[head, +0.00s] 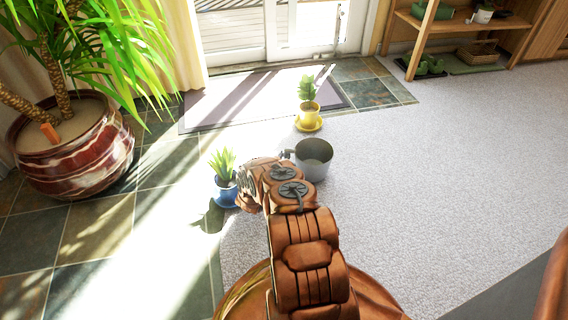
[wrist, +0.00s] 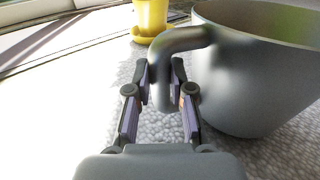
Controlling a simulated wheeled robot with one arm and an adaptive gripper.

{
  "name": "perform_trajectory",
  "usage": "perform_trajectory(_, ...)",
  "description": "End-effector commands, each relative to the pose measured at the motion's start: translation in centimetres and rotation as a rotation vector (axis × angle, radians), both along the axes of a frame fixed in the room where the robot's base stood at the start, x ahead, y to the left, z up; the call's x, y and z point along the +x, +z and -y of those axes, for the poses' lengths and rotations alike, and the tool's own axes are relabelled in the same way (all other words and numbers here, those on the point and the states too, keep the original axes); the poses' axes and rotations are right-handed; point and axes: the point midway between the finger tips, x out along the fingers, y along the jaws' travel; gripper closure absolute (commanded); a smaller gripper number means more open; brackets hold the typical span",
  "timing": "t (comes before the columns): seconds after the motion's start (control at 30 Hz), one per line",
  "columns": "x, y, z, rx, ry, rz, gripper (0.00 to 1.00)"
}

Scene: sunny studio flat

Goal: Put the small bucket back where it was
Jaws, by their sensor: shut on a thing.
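The small bucket (head: 313,158) is grey metal and upright, low over the pale carpet at the end of my arm in the head view. It fills the right side of the wrist view (wrist: 262,75), where its curved handle (wrist: 178,40) comes down between my fingers. My gripper (wrist: 165,90) is shut on that handle. In the head view my own arm hides most of the gripper. I cannot tell whether the bucket's base touches the carpet.
A yellow potted plant (head: 308,108) on a saucer stands just behind the bucket. A blue potted plant (head: 225,185) stands close to my arm's left. A large red planter (head: 75,150) is at far left. A wooden shelf (head: 460,32) stands at back right. The carpet (head: 440,160) on the right is clear.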

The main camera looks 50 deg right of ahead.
Motion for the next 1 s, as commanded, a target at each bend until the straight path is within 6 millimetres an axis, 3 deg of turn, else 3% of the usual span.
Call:
perform_trajectory(0.03,0.0,-1.1,0.0,-0.001,0.0,-0.001,1.0)
perform_trajectory(0.17,0.0,-2.3,0.0,0.0,0.0,-0.001,1.0)
perform_trajectory(0.53,0.0,-2.4,0.0,-0.001,0.0,0.0,1.0)
perform_trajectory(0.57,0.0,-2.4,0.0,-0.001,-0.001,0.001,0.78)
perform_trajectory(0.7,0.0,-2.3,0.0,-0.001,0.0,0.001,0.63)
perform_trajectory(0.8,0.0,-2.3,0.0,-0.001,0.0,0.001,0.54)
perform_trajectory(1.0,0.0,-2.4,0.0,0.0,0.0,0.001,0.54)
